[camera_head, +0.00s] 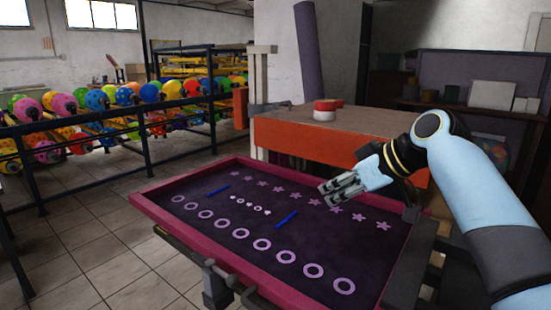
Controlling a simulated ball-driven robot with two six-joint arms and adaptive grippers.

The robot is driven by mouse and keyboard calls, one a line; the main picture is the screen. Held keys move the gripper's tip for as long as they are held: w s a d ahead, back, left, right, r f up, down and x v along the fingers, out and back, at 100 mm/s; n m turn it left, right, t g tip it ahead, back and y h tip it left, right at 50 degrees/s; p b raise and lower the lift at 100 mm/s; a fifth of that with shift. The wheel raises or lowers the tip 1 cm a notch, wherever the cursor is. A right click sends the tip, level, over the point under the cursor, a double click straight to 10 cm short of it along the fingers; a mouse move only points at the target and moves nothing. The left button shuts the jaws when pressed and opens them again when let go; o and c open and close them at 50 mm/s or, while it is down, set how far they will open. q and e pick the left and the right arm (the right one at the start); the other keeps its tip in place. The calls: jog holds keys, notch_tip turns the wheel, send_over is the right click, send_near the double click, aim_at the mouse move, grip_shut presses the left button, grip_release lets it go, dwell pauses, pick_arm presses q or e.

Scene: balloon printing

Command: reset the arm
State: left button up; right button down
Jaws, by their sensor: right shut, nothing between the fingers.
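My right gripper (341,190) is at the end of the light blue arm that comes in from the right. It is shut and empty, above the right part of the dark printing screen (215,228) with the pink frame. The screen carries rows of pale stars and rings, with a small white group of marks near its middle. Two blue strips (287,219) (218,190) lie on the screen, to either side of that group. My left gripper is not in view.
An orange table (320,135) with a red and white roll (325,111) stands behind the screen. A rack of coloured balloons (122,95) stands at the left. A shelf with boxes (490,95) is at the back right. The tiled floor at the left front is clear.

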jog(key=s+d+f+m+g+h, duration=0.1)
jog(key=s+d+f+m+h, duration=0.1)
jog(key=s+d+f, duration=0.35)
jog(key=s+d+f+m+h, duration=0.25)
jog(key=s+f, duration=0.35)
jog(key=s, duration=0.5)
jog(key=s+d+m+g+h, duration=0.15)
jog(key=s+d, duration=0.25)
jog(key=s, duration=0.7)
jog(key=s+d+m+h, duration=0.2)
jog(key=s+d+m, duration=0.15)
jog(key=s, duration=0.75)
notch_tip(320, 180, down, 30)
jog(key=s+d+g+b, duration=0.1)
jog(key=d+g+b, duration=0.15)
jog(key=b, duration=0.25)
pick_arm(q)
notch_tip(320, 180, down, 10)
jog(key=b, duration=0.5)
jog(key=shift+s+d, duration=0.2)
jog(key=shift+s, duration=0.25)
pick_arm(e)
jog(key=s+d+f, duration=0.1)
jog(key=s+f, duration=1.8)
jog(key=f, duration=0.3)
jog(key=shift+s+d, duration=0.15)
jog(key=shift+s, duration=0.15)
